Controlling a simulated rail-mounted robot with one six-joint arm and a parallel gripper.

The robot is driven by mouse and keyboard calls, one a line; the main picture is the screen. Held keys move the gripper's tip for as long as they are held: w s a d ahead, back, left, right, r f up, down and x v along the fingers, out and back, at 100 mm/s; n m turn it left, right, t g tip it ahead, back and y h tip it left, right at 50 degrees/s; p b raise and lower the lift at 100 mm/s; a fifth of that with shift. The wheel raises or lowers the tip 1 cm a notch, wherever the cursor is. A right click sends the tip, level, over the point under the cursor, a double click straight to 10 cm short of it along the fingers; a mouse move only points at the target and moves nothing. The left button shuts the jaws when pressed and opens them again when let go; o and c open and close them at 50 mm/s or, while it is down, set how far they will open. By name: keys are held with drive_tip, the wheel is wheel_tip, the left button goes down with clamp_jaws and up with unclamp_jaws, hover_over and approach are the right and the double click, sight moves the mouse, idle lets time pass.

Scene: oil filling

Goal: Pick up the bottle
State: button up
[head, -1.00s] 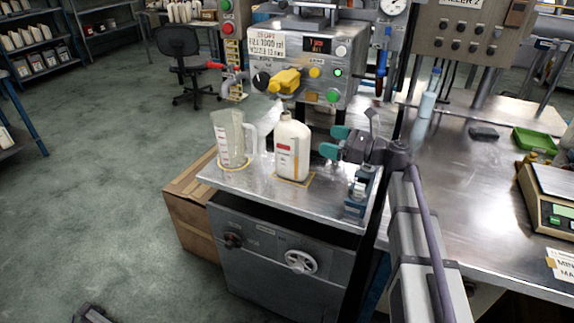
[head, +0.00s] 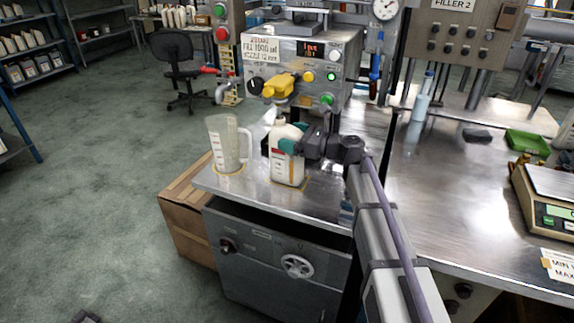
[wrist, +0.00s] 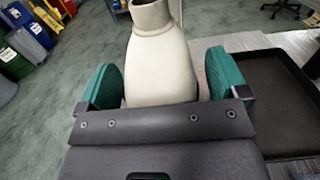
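In the wrist view, the bottle (wrist: 160,65) stands between the two teal fingers of my gripper (wrist: 165,80). Small gaps show between the fingers and the bottle's sides, so the gripper looks open around it. The bottle's lower part is hidden there by the gripper body.
A clear measuring jug (head: 226,148) stands just left of the bottle. A cardboard box (head: 188,215) is beside the bench. In the wrist view, a dark tray (wrist: 284,100) lies at right.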

clamp_jaws()
idle(0.7)
drive_tip(key=shift+r, duration=0.2)
